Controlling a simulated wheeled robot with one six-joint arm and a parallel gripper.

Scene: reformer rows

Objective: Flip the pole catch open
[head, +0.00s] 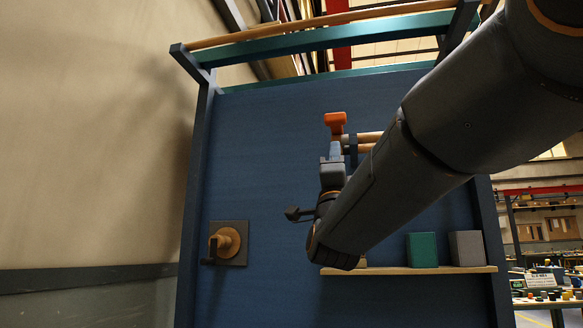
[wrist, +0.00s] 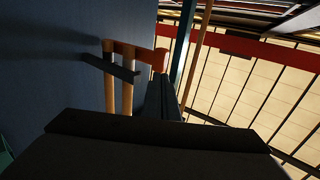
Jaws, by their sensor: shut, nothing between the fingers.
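The orange pole catch (head: 335,122) shows on the upper middle of the blue panel, just above my fingertips in the head view. In the wrist view the catch (wrist: 136,52) reaches across the tops of two wooden poles (wrist: 127,92), and its free end is close to my fingertips. The poles also show in the head view (head: 366,138), partly hidden by my arm. My gripper (head: 336,150) is shut and empty; its fingers also show in the wrist view (wrist: 162,98). I cannot tell whether it touches the catch.
A wooden knob on a dark plate (head: 228,243) is on the panel at lower left. A shelf (head: 420,270) at lower right carries a green block (head: 422,249) and a grey block (head: 467,248). A dark bracket bar (wrist: 110,65) crosses the poles. Open panel lies left of my gripper.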

